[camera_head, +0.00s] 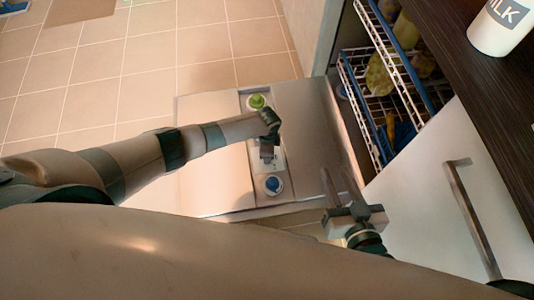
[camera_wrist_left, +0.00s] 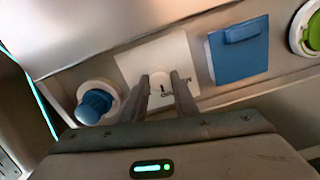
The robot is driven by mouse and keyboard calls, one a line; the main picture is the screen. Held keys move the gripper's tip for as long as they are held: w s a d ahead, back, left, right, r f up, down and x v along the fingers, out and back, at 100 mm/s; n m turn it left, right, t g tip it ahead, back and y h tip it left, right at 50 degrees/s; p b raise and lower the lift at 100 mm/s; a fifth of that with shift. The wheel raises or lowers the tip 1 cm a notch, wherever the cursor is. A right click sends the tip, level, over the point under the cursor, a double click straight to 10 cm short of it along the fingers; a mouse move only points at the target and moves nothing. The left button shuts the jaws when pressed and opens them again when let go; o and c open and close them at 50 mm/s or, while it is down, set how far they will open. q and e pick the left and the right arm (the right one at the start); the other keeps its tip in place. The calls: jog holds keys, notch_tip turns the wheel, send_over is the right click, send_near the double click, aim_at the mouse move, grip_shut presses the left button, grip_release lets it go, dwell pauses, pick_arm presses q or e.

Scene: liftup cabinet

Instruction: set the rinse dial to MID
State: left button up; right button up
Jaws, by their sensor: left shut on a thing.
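A small white dial (camera_wrist_left: 160,86) with a dark mark sits on a square white plate (camera_wrist_left: 132,66) in the left wrist view. My left gripper (camera_wrist_left: 160,77) has one finger on each side of it and is shut on it. The dial's setting and any lettering are too small to read. In the head view my left gripper (camera_head: 268,150) reaches the panel's middle strip and hides the dial. My right gripper (camera_head: 339,178) is open and empty, to the right of the panel.
A blue knob (camera_wrist_left: 95,103) is left of the plate; a blue flap (camera_wrist_left: 240,62) and a green knob (camera_wrist_left: 313,32) are right of it. In the head view, a wire rack (camera_head: 365,90), a white door with a bar handle (camera_head: 470,210) and a milk bottle (camera_head: 500,25) stand right.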

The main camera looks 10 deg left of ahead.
dwell(0.3)
pick_arm(q)
jog(key=o, duration=1.1)
jog(key=shift+c, duration=0.2)
jog(key=shift+r, duration=0.2)
jog(key=shift+r+p, duration=0.45)
jog(key=shift+r, duration=0.35)
notch_tip(320, 180, up, 4)
jog(key=shift+f+p, duration=0.1)
jog(key=shift+p, duration=0.6)
notch_tip(320, 180, up, 12)
jog(key=p, duration=0.3)
jog(key=shift+f, duration=0.2)
pick_arm(e)
jog(key=s+d+f+g+h, duration=0.3)
jog(key=s+d+f+g, duration=0.3)
jog(key=s+f+g, duration=0.1)
jog(key=shift+d+f, duration=0.15)
jog(key=shift+d, duration=0.1)
